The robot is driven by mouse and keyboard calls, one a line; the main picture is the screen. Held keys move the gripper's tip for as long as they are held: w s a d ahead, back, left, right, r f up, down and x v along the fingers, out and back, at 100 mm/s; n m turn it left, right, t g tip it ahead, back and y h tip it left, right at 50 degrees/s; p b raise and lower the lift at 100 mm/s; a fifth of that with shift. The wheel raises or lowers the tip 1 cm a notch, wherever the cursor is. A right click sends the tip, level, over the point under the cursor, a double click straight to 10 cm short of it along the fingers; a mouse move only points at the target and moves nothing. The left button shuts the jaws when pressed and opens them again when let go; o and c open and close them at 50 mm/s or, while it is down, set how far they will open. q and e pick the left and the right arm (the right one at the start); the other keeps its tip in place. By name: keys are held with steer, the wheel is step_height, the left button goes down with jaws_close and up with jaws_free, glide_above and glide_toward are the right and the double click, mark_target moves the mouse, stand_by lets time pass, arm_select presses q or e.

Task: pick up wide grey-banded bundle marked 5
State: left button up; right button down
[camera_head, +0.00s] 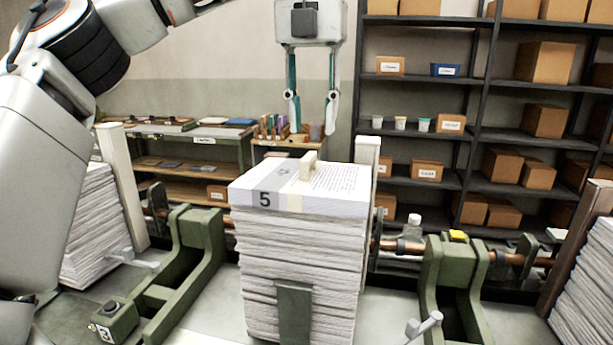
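The bundle marked 5 (335,190) lies flat on top of a tall paper stack (300,250) in the middle of the view. A grey patch with a black 5 is on its front left edge. A pale band runs over it, and a small tan upright tab (308,166) stands on top. My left gripper (313,128) hangs fingers down at the top centre, open and empty. Its two fingertips are apart and appear above and behind the tab, not touching the bundle. My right gripper is not in view.
Green machine brackets (203,240) and a copper-coloured bar (400,245) flank the stack. A pale post (367,160) stands close at its back right. More paper stacks stand at left (90,225) and right (590,280). Shelves with boxes (545,62) are behind.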

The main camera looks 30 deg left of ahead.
mark_target(309, 156)
arm_select(q)
steer(key=shift+a+n, duration=0.4)
steer(key=shift+w+d+f, duration=0.1)
steer(key=shift+d+f, duration=0.25)
steer(key=shift+f, duration=0.45)
steer(key=f, duration=0.5)
steer(key=shift+a+f, duration=0.3)
steer(key=shift+f, duration=0.05)
jaws_close()
